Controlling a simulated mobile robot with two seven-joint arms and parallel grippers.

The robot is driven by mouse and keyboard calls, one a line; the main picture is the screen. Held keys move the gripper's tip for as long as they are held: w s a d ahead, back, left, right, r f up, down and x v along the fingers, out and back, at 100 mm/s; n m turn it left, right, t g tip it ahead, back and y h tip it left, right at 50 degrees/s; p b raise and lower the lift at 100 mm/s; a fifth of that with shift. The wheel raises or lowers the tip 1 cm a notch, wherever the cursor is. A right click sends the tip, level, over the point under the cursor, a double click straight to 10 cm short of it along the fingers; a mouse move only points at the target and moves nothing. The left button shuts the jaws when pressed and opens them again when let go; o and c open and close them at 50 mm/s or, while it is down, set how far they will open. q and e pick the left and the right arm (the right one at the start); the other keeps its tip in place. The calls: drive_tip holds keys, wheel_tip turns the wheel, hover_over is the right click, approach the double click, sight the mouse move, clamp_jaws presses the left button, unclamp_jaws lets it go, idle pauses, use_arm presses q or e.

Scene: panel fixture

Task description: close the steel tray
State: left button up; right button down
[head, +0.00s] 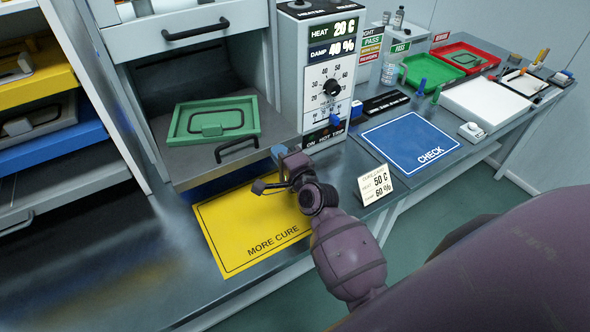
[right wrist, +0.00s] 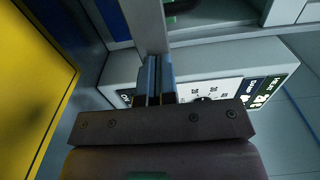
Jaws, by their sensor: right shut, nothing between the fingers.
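The steel tray (head: 183,182) sticks out from the grey cabinet, above the bench. A green tray (head: 236,107) lies on it, and a dark handle (head: 237,148) is on its front. My right gripper (head: 278,150) is by the tray's front right corner; I cannot tell whether it touches. In the right wrist view its fingers (right wrist: 156,80) are shut with nothing between them, in front of a pale upright post and the control box. My left gripper is not in view.
The control box (head: 318,85) stands right of the steel tray. A yellow MORE CURE mat (head: 225,245) lies below and in front. A small card (head: 376,185) stands near my right wrist. A blue CHECK mat (head: 411,143) lies empty. Coloured trays (head: 35,75) are stacked at left.

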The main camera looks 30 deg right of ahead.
drive_tip(key=b, duration=0.1)
approach(244, 109)
drive_tip(key=w+b, duration=0.1)
drive_tip(key=w, duration=0.2)
drive_tip(key=w+b, duration=0.1)
drive_tip(key=w, duration=0.2)
drive_tip(key=w+b, duration=0.1)
drive_tip(key=w, duration=0.2)
drive_tip(key=shift+a+f, duration=0.2)
drive_tip(key=shift+f, duration=0.2)
drive_tip(key=shift+w+r+b, duration=0.1)
drive_tip(key=shift+w+b, duration=0.3)
drive_tip(key=shift+w, duration=0.1)
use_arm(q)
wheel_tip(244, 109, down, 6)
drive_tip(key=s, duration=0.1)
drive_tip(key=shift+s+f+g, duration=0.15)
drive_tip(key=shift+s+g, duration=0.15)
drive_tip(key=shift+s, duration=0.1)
use_arm(e)
drive_tip(key=shift+r, duration=0.35)
